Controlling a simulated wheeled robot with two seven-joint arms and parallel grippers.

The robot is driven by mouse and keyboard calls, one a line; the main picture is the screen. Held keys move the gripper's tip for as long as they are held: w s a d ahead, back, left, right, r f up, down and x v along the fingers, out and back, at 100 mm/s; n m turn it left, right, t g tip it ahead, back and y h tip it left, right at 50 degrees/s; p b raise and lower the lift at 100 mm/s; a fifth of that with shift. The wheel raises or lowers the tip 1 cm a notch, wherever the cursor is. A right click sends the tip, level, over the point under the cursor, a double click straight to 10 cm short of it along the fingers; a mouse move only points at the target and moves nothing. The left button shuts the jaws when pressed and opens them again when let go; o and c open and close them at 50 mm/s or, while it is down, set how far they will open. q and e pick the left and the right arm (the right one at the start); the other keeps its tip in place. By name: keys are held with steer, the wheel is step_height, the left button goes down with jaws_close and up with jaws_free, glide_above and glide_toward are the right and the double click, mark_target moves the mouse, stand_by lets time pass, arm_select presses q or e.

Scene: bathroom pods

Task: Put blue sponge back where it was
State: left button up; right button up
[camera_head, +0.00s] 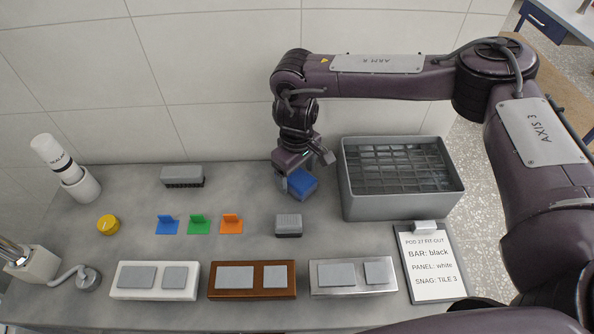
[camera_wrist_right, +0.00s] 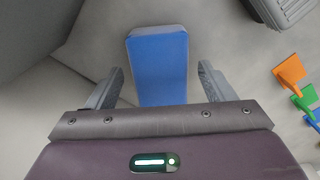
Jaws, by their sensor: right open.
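The blue sponge (camera_head: 302,183) lies on the grey counter, left of the grey crate. My right gripper (camera_head: 305,176) is above it, coming down from the wall side, and hides part of it in the head view. In the right wrist view the sponge (camera_wrist_right: 158,65) lies between the two open fingers (camera_wrist_right: 160,88), with a gap on each side, its far end reaching beyond the fingertips. The gripper is open and holds nothing.
A grey crate (camera_head: 350,196) with a wire rack stands right of the sponge. A grey block (camera_head: 288,224) sits in front, a grey brush (camera_head: 182,176) to the left. Blue, green and orange clips (camera_head: 199,226), switch panels (camera_head: 252,281) and a clipboard (camera_head: 431,268) lie nearer. The tiled wall is behind.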

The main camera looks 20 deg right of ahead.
mark_target(297, 176)
step_height(297, 176, up, 11)
steer(key=shift+r, duration=0.15)
stand_by(0.6)
